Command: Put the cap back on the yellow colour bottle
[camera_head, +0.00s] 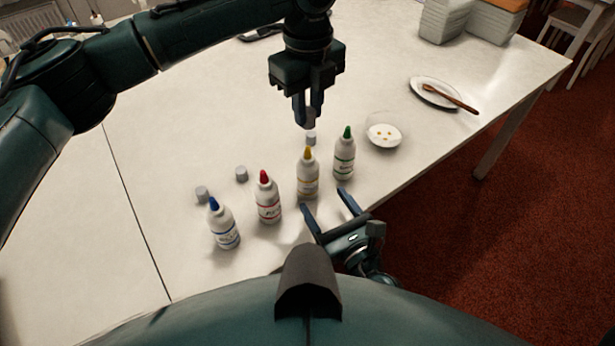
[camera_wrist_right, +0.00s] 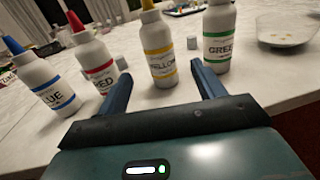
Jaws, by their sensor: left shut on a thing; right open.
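The yellow colour bottle (camera_head: 308,178) stands upright among four-coloured labelled bottles, its pointed yellow nozzle bare. In the right wrist view the bottle (camera_wrist_right: 158,45) stands just beyond and between the fingertips, its top cut off. My left gripper (camera_head: 308,118) points down, shut on a small grey cap (camera_head: 309,117) above and behind the yellow bottle, mostly hidden by the fingers. My right gripper (camera_head: 323,199) is open and empty in front of the yellow bottle, low near the table's edge; it also shows in the right wrist view (camera_wrist_right: 161,72). Another grey cap (camera_head: 311,138) appears just behind the nozzle.
Blue (camera_head: 224,226), red (camera_head: 268,200) and green (camera_head: 344,156) bottles flank the yellow one. Grey caps (camera_head: 202,193) (camera_head: 241,174) lie behind blue and red. A white dish (camera_head: 384,142) and a plate (camera_head: 421,91) with a brown-handled brush (camera_head: 455,98) are right.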

